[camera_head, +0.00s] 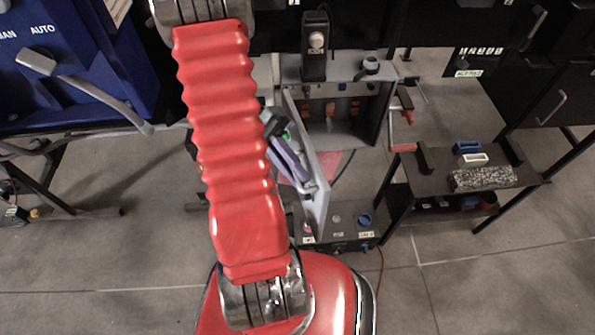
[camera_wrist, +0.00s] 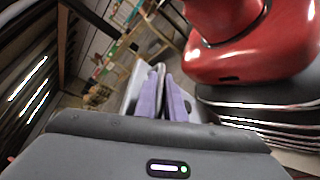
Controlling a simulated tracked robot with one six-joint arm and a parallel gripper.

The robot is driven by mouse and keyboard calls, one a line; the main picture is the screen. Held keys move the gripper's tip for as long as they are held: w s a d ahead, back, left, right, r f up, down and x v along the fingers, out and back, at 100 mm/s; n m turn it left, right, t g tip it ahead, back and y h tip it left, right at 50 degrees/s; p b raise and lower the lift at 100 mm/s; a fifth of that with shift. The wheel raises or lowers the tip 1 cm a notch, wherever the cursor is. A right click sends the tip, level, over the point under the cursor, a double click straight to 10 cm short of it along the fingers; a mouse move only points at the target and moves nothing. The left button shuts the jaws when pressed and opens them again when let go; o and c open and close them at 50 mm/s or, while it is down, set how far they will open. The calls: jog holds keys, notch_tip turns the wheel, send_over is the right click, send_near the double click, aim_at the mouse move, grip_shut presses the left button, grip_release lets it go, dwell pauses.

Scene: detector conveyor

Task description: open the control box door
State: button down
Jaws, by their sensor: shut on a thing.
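The control box (camera_head: 340,112) is a grey open-fronted box in the middle of the head view, with several orange parts inside. Its grey door (camera_head: 318,200) stands swung open on the left side of the box, seen nearly edge-on. My gripper (camera_head: 304,180) has purple fingers and is at the door, partly hidden behind my red arm. In the wrist view, the fingers (camera_wrist: 165,95) are close together, with the pale grey door (camera_wrist: 135,90) at them. They are shut on the door; whether on its edge or a handle is hard to tell.
A dark panel with knobs (camera_head: 345,222) sits below the box. To the right, a black shelf table (camera_head: 430,187) carries a speckled block (camera_head: 484,179) and small blue and white trays. A blue cabinet (camera_head: 90,75) with a lever stands at the left. Grey floor at lower right is clear.

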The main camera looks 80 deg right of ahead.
jog(key=shift+w+f, duration=0.1)
jog(key=c, duration=2.2)
grip_release()
jog(key=shift+o, duration=0.4)
jog(key=shift+r, duration=5)
jog(key=shift+c, duration=0.4)
